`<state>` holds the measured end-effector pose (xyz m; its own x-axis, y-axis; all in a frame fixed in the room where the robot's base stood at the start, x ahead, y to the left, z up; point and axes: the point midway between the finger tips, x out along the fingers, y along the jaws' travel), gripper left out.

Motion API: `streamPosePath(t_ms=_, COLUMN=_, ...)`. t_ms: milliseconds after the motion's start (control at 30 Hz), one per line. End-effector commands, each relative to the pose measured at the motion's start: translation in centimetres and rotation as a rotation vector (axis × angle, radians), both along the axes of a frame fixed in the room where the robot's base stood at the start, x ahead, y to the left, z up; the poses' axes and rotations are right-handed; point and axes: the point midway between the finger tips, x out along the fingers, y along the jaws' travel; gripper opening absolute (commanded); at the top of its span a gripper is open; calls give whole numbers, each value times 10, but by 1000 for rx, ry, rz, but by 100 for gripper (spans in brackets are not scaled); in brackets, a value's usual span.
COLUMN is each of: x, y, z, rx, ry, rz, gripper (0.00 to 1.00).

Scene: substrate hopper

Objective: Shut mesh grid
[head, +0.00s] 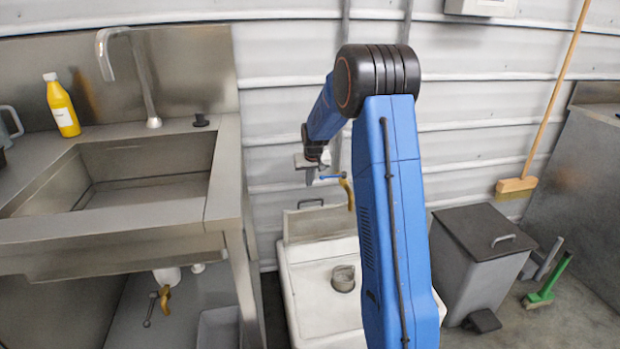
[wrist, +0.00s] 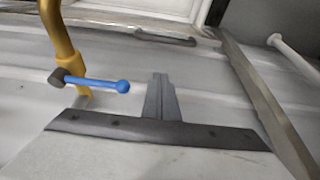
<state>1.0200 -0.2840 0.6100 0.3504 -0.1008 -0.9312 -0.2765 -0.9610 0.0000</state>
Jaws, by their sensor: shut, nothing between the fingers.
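The mesh grid (head: 318,224) stands raised, nearly upright, along the back edge of the low white sink (head: 299,286) in the head view. Its handle (head: 310,203) is on its top edge. In the wrist view a dark bar that looks like this handle (wrist: 165,38) shows near the top, beyond my fingers. My gripper (head: 309,178) is above the grid, close to the wall, and apart from it. In the wrist view my gripper (wrist: 160,85) is shut and empty. The mesh itself is hard to make out.
A brass tap (head: 348,194) with a blue lever (wrist: 95,82) is close beside my gripper. A round drain piece (head: 343,278) sits in the white sink. A steel sink (head: 150,165) stands left, a grey pedal bin (head: 482,255) right. My arm hides part of the white sink.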

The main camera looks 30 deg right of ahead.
Motion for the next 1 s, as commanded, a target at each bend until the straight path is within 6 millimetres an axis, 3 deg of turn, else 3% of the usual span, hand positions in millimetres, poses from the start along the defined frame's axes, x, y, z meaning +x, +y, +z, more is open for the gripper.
streamPosePath(t_ms=367, x=18, y=-5, z=-49, rx=0, ry=1, rz=0, gripper=0)
streamPosePath(t_ms=700, x=-15, y=5, z=-48, rx=0, ry=0, rz=0, gripper=0)
streamPosePath(t_ms=1000, x=-21, y=6, z=-48, rx=0, ry=-1, rz=0, gripper=0)
